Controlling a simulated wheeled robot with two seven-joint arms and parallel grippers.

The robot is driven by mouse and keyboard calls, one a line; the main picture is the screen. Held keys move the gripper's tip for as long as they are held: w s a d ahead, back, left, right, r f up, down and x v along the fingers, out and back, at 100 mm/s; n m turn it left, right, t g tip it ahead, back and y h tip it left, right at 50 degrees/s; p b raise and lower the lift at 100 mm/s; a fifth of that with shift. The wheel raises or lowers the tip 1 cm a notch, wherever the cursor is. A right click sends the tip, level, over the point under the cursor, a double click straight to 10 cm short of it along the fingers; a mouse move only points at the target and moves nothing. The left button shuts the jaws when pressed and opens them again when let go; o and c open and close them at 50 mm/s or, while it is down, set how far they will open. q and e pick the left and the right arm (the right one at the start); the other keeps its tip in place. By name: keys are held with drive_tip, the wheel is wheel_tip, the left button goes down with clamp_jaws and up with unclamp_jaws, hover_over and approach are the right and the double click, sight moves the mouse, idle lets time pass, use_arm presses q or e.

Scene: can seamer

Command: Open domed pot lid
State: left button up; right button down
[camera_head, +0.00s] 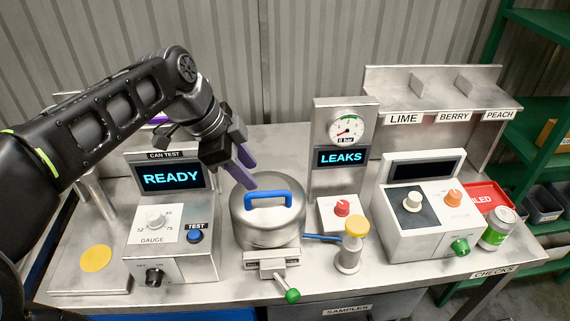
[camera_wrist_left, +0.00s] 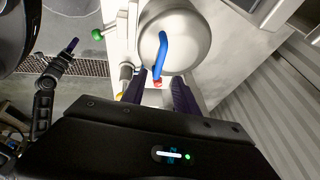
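The domed pot (camera_head: 268,229) is a round steel vessel on a small stand in the middle of the bench. Its domed lid (camera_head: 292,216) is on and carries a blue bar handle (camera_head: 268,196). My left gripper (camera_head: 246,170) has purple fingers, parted and empty, just above and behind the handle's left end in the head view. In the left wrist view the two fingers (camera_wrist_left: 160,80) stand apart, with the blue handle (camera_wrist_left: 163,48) ahead of and between them. Contact is not clear. A dark arm, likely my right one, shows at the wrist view's left; its fingers (camera_wrist_left: 73,45) are too small to read.
A READY can tester (camera_head: 160,220) stands left of the pot, close to my arm. A green-knobbed lever (camera_head: 291,294) and a yellow-topped piece (camera_head: 354,240) are in front and right. A control box (camera_head: 425,215) is further right.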

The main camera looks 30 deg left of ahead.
sight(267, 192)
use_arm(q)
drive_tip(key=shift+p+x, duration=0.6)
drive_tip(key=shift+x, duration=3.15)
drive_tip(key=shift+s, duration=0.1)
drive_tip(key=shift+c, duration=0.5)
clamp_jaws()
